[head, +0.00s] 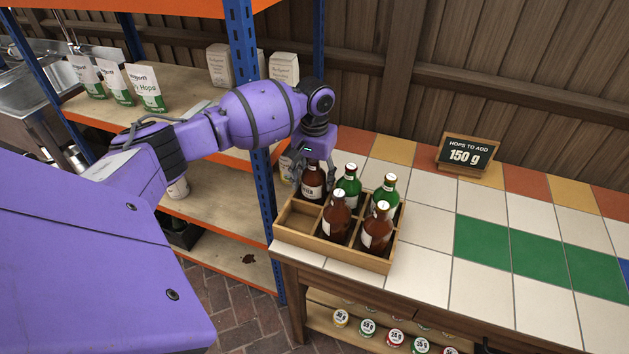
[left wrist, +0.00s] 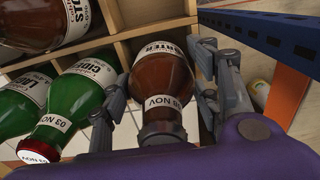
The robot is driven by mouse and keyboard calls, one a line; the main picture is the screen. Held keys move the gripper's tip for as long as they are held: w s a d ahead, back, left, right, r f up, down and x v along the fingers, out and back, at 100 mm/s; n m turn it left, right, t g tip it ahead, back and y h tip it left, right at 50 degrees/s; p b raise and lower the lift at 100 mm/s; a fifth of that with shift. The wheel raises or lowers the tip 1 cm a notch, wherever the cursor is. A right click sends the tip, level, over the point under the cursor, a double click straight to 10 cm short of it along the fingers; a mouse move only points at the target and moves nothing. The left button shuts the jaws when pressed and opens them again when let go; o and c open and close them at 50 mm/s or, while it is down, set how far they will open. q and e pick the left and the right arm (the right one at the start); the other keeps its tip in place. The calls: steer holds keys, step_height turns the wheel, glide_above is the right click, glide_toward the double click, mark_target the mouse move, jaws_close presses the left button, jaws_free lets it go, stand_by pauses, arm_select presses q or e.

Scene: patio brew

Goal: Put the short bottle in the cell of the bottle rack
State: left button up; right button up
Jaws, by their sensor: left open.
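The wooden bottle rack (head: 330,254) stands on the tiled counter's left end. The front left cell (head: 299,217) is empty. Two green bottles (head: 348,186) fill the other back cells, and two brown bottles (head: 336,218) the other front cells. Which one is the short bottle is unclear. My right gripper is not in view.
A blue shelf post (head: 262,200) rises close to the rack's left side, with shelves holding hop bags (head: 146,86) behind my arm. A "150 g" sign (head: 467,153) stands at the back of the counter (head: 480,291). The counter right of the rack is clear.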

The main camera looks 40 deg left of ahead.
arm_select(q)
step_height(320, 180, up, 10)
steer(key=shift+r+p, duration=0.1)
steer(key=shift+p, duration=0.2)
steer(key=shift+r, duration=0.4)
